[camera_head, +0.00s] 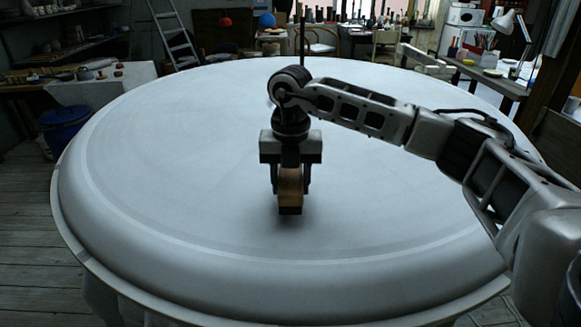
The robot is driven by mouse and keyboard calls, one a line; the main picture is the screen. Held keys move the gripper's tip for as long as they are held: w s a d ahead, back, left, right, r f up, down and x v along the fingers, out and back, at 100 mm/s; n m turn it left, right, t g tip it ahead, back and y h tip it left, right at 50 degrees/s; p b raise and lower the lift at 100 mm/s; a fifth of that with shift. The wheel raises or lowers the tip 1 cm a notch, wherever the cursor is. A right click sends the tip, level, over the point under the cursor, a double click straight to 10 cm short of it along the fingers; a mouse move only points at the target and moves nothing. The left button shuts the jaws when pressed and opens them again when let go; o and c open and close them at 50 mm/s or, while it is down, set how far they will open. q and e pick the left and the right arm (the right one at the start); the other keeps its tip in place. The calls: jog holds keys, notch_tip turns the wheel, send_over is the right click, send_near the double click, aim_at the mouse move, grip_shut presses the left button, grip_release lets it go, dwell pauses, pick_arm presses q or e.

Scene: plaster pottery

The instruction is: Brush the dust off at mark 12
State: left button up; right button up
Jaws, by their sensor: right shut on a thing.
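My right gripper (290,190) comes in from the right and points down over the middle of the round plaster piece (170,190). It is shut on a brush (290,184) with a wooden-brown body and a dark lower end. The brush's dark end is close to the pale surface with a soft shadow around it. I cannot tell whether it touches. No number or mark 12 can be read on the plaster, and no dust stands out clearly. My left gripper is not in view.
The wide plaster disc with its rounded rim fills the middle of the view. A blue bin (66,127) stands at its left, a ladder (172,32) behind. A workbench with a lamp (508,24) is at the back right. The disc's left half is clear.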

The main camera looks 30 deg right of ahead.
notch_tip(320, 180, up, 2)
jog(key=shift+s+r+p, duration=0.1)
jog(key=shift+s+p, duration=0.05)
jog(key=shift+p, duration=0.45)
notch_tip(320, 180, up, 3)
jog(key=shift+f+p, duration=0.1)
jog(key=shift+p, duration=1)
jog(key=shift+r+p, duration=0.3)
jog(key=shift+r, duration=0.15)
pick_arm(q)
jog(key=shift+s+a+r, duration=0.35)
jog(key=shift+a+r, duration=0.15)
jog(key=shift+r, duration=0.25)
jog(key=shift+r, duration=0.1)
